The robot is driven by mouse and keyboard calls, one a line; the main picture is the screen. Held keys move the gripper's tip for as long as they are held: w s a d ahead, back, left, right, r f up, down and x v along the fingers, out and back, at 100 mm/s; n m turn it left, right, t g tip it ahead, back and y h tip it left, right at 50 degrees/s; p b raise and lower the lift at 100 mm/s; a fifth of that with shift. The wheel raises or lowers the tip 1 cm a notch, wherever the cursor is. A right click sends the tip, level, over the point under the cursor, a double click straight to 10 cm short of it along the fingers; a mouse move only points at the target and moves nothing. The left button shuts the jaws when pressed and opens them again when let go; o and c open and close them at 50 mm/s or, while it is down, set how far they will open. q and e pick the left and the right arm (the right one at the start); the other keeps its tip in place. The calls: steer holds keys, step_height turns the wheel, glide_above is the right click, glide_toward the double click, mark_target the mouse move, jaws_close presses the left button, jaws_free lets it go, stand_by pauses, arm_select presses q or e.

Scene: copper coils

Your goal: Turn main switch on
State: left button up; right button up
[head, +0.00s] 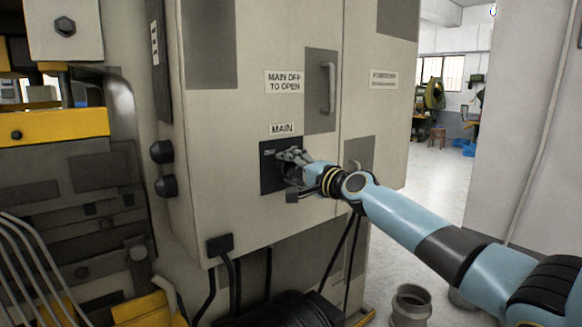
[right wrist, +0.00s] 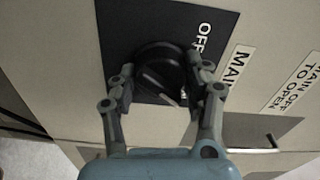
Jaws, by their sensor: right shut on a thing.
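The main switch is a round black rotary knob (right wrist: 160,72) on a dark square plate (head: 268,178) on the cabinet front, under a "MAIN" label (head: 283,129). My right gripper (head: 290,160) is at the plate and covers most of the knob in the head view. In the right wrist view the gripper's two fingers (right wrist: 160,85) are on either side of the knob, shut on it. A pale line on the knob runs at a slant. "OFF" shows on the plate above the knob in that view; the rest of the lettering is hidden. My left gripper is not in view.
The beige cabinet (head: 215,130) carries a "MAIN OFF TO OPEN" label (head: 284,81) and a door handle (head: 329,88). Black cables (head: 338,255) hang below. Machinery with yellow parts (head: 60,125) stands at left. Open floor (head: 432,178) lies right of the cabinet.

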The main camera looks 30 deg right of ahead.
steer(key=shift+m, duration=0.9)
steer(key=o, duration=1.2)
steer(key=shift+s, duration=0.1)
steer(key=shift+s+d+f, duration=0.1)
steer(key=shift+s, duration=0.2)
steer(key=s, duration=0.6)
steer(key=shift+s+d, duration=0.2)
steer(key=shift+s, duration=0.15)
